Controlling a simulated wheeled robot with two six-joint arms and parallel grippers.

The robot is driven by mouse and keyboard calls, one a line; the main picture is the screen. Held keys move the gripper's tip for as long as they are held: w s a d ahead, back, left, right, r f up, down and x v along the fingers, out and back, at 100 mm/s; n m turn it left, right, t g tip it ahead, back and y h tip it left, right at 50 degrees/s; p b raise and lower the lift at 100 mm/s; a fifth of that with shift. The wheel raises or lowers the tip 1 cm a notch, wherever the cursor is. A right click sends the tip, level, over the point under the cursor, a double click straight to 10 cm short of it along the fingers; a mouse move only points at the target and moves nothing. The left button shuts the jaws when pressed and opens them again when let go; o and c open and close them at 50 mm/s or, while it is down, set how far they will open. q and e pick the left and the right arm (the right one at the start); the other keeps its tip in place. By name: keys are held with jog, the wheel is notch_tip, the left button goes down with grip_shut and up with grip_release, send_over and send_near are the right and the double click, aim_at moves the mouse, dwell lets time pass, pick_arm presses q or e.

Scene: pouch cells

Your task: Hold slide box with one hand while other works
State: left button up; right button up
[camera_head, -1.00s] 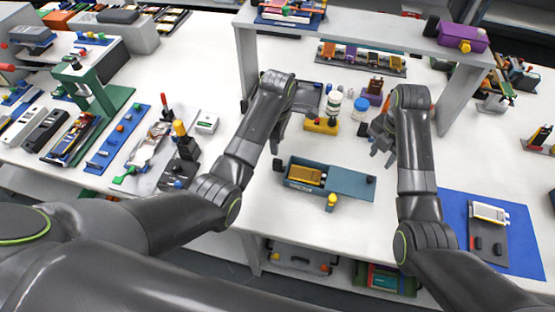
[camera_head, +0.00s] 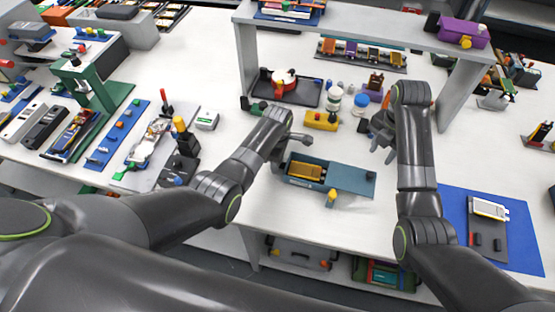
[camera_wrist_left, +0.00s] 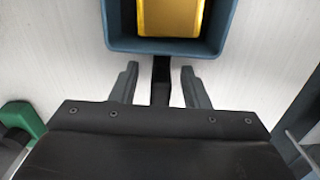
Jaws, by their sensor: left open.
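The slide box (camera_head: 352,181) is a blue-grey open box on the white table, with a yellow block (camera_head: 306,172) in its left part. In the left wrist view, the box wall (camera_wrist_left: 164,46) is just ahead of my left gripper (camera_wrist_left: 160,88). A dark bar (camera_wrist_left: 161,75) runs from the box to between its open fingers, with gaps on both sides. In the head view, my left gripper (camera_head: 298,138) is at the box's far left corner, partly hidden by its arm. My right gripper (camera_head: 382,147) hangs above the table behind the box's right end, fingers apart and empty.
Behind the box stand a yellow block (camera_head: 321,121), a white bottle (camera_head: 333,101) and a black tray (camera_head: 309,93) with a red round part. A grey shelf (camera_head: 375,36) spans the back. A blue mat (camera_head: 522,242) lies at right.

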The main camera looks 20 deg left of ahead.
pick_arm(q)
grip_shut()
pick_arm(e)
jog(key=shift+c, duration=0.2)
dwell(0.3)
